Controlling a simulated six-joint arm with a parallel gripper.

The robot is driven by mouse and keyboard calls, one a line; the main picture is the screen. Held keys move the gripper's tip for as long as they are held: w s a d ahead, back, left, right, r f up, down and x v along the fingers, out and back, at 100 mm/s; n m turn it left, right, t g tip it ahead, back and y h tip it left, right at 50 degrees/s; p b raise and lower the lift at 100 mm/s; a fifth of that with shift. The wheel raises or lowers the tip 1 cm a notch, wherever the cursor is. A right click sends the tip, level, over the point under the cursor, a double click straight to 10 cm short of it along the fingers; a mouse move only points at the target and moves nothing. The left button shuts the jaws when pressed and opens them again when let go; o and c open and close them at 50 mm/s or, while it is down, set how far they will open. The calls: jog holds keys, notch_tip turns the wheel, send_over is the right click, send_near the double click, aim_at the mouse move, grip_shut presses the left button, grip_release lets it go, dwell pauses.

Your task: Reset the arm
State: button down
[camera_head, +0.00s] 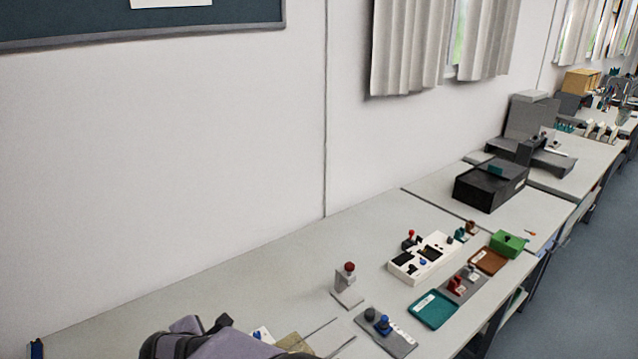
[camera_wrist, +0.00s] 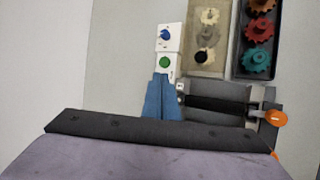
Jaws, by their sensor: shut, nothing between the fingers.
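My gripper (camera_wrist: 161,77) shows at the lower middle of the wrist view as two blue fingers, side by side and shut with nothing between them. They point up the picture, just below a white control box (camera_wrist: 178,48) with a blue knob and a green button. My purple-grey arm (camera_head: 205,340) shows at the bottom of the head view, partly cut off by the frame edge. The gripper's fingers cannot be made out there.
In the wrist view, a beige tray (camera_wrist: 190,52) and a dark tray (camera_wrist: 241,62) hold gears, above a black roller (camera_wrist: 215,104) with an orange knob (camera_wrist: 276,118). In the head view, a red-topped stand (camera_head: 347,287), white device (camera_head: 408,268), teal tray (camera_head: 433,310) and black box (camera_head: 489,187) stand on benches.

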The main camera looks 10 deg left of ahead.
jog(key=d+r+m+g+h, duration=0.15)
jog(key=d+m, duration=0.45)
jog(key=d, duration=0.9)
jog(key=d+m+g+h, duration=0.1)
jog(key=d+m+g, duration=0.2)
jog(key=d+m, duration=0.8)
jog(key=s+d+f+m+g+y, duration=0.1)
jog(key=s+d+m+g+y, duration=0.1)
jog(key=s+d+m, duration=0.6)
jog(key=s+d+g, duration=0.1)
jog(key=s+d, duration=0.6)
jog(key=d, duration=0.2)
jog(key=shift+s+d+f+m, duration=0.25)
jog(key=shift+s+f+m, duration=0.05)
jog(key=shift+s, duration=0.1)
